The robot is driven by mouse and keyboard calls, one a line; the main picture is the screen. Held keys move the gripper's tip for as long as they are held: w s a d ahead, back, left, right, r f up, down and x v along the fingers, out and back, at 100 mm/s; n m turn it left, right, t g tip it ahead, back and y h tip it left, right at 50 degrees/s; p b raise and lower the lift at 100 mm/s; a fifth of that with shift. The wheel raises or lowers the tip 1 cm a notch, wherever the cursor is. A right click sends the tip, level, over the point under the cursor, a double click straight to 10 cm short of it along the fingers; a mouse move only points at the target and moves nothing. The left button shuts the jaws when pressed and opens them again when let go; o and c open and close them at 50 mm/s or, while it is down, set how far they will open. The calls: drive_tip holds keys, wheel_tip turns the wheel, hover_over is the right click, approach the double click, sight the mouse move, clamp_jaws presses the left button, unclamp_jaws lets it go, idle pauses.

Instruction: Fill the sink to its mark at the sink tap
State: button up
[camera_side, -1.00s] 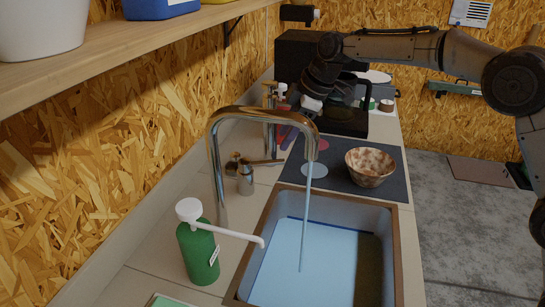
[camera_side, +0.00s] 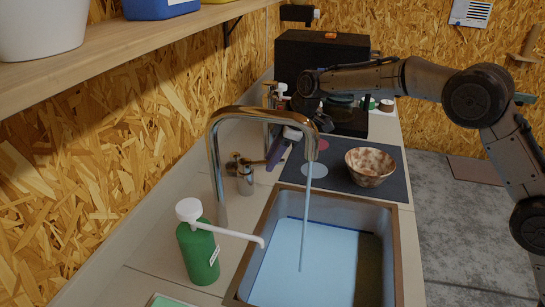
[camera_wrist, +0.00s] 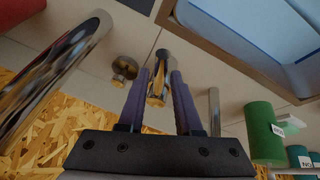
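The chrome gooseneck tap (camera_side: 213,160) runs a stream of water (camera_side: 305,215) into the sink (camera_side: 398,250). Pale blue water (camera_side: 310,265) covers much of the basin, with a dark blue line (camera_side: 330,226) along its edge. I cannot tell the exact gap between water and line. The tap's valve with its lever (camera_side: 245,180) stands behind the spout. My gripper (camera_side: 277,160), with purple fingers, is close to the lever's end. In the wrist view my gripper (camera_wrist: 159,76) has its fingers apart, with the metal valve piece (camera_wrist: 157,92) showing between them; contact is unclear.
A green pump bottle (camera_side: 198,250) stands left of the sink, its nozzle reaching toward the rim. A speckled bowl (camera_side: 370,165) sits on a dark mat (camera_side: 335,185) behind the sink. A wooden shelf (camera_side: 120,55) overhangs the left. A dark box stands at the back.

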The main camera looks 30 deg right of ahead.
clamp_jaws()
idle(1.1)
